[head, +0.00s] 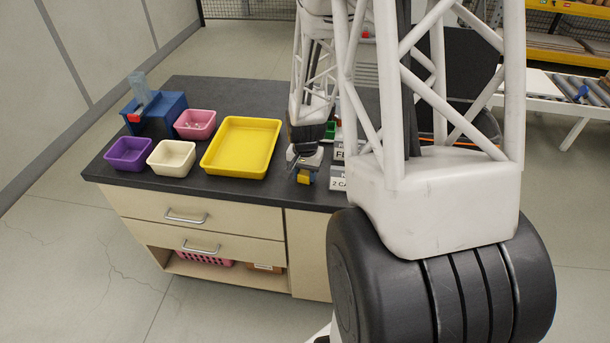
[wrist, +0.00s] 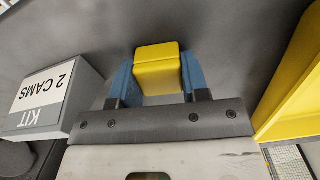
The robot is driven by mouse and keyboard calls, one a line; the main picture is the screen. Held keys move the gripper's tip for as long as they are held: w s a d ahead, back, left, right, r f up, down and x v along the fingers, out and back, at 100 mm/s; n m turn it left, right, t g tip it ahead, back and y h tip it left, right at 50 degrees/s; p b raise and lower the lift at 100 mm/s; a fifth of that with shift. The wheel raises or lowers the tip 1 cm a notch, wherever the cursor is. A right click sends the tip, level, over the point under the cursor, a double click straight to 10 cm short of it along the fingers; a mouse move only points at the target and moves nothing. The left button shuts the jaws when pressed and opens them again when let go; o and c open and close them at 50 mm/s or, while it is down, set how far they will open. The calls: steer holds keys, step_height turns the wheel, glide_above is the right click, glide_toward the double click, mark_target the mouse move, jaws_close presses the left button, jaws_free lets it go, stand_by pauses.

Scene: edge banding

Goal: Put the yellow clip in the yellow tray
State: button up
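The yellow clip (wrist: 158,75) is a small yellow block. In the wrist view it sits between the two blue fingers of my gripper (wrist: 158,80), with a finger against each side. In the head view the clip (head: 304,177) shows just below my gripper (head: 304,166), above or near the front edge of the dark worktop; its exact height is hard to tell. The yellow tray (head: 207,163) is wide, shallow and empty, on the worktop to the left of my gripper. Its yellow wall (wrist: 290,80) also shows at the right of the wrist view.
A white and grey kit label block (wrist: 50,98) reading "2 CAMS" stands close beside my gripper. Left of the tray are a cream bin (head: 171,159), a purple bin (head: 128,155), a pink bin (head: 195,124) and a blue device (head: 157,114). My arm hides the worktop's right part.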

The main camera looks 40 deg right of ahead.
mark_target(305, 172)
steer(key=c, duration=0.4)
steer(key=shift+r, duration=0.15)
steer(key=shift+r, duration=0.75)
step_height(305, 172, up, 2)
steer(key=s+a, duration=0.2)
steer(key=s, duration=0.2)
steer(key=s+a+r, duration=0.1)
steer(key=s+a, duration=0.1)
steer(key=s, duration=0.3)
steer(key=s+a, duration=0.2)
steer(key=s, duration=0.3)
steer(key=shift+s+a+r, duration=0.15)
steer(key=shift+s+a, duration=0.05)
steer(key=shift+a, duration=0.2)
